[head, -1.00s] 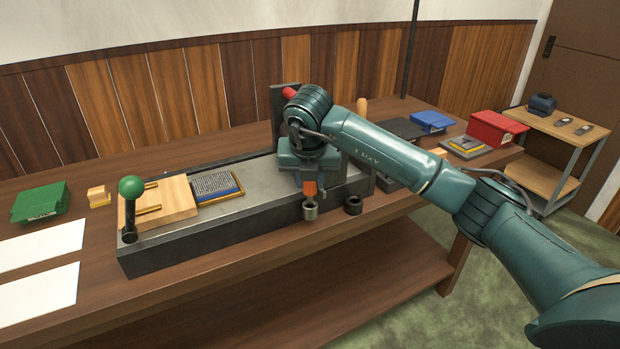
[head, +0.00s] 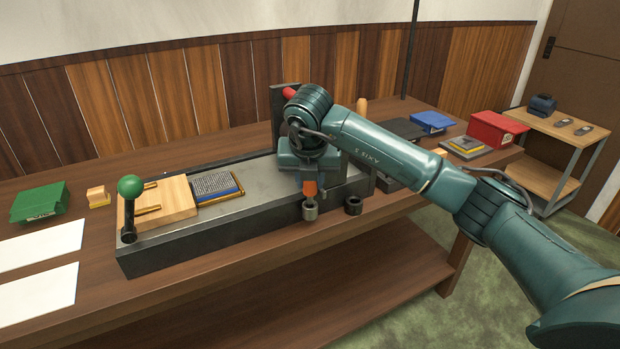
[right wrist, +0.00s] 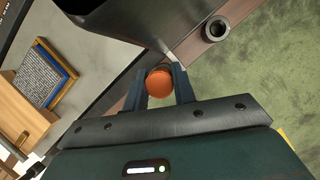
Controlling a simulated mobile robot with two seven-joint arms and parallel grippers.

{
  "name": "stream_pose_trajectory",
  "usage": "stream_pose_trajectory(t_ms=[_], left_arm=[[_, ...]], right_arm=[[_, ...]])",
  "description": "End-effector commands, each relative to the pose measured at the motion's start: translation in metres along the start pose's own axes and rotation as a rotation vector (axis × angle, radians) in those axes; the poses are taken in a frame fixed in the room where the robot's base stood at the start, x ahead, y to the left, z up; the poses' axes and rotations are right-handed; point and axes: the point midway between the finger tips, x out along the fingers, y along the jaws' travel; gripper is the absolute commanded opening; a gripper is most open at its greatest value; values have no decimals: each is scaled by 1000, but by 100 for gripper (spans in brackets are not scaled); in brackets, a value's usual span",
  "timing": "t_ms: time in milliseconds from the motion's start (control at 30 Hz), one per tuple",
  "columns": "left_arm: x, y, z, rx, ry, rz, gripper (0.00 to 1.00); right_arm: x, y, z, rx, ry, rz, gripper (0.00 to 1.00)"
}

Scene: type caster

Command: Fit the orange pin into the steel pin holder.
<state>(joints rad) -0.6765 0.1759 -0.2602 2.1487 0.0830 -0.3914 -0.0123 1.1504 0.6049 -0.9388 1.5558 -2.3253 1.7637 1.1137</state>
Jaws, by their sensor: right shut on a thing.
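The orange pin (head: 310,187) is upright in my right gripper (head: 309,180), which is shut on it. In the right wrist view the pin's round orange end (right wrist: 159,84) sits between the two dark fingers of the gripper (right wrist: 160,88). A steel pin holder (head: 310,210), a short ring, is directly below the pin at the front of the machine. I cannot tell whether the pin's lower end is inside it. A second, darker ring (head: 353,205) is to its right, and it also shows in the right wrist view (right wrist: 215,29). My left gripper is not in view.
The long type caster (head: 180,246) fills the middle of the bench, with a green-knobbed lever (head: 131,187) and a wooden block (head: 172,196). A green box (head: 40,202) and white sheets (head: 38,288) lie left. A red box (head: 497,130) and a blue box (head: 432,122) stand right.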

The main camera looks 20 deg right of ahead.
Motion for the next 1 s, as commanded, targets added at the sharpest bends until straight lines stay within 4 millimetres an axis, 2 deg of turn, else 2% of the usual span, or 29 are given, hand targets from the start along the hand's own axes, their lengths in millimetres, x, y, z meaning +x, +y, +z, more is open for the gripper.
stream_pose_trajectory(t_ms=[333,1000], left_arm=[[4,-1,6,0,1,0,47],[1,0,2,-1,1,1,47]], right_arm=[[8,0,-4,0,0,0,3],[0,0,0,0,0,0,3]])
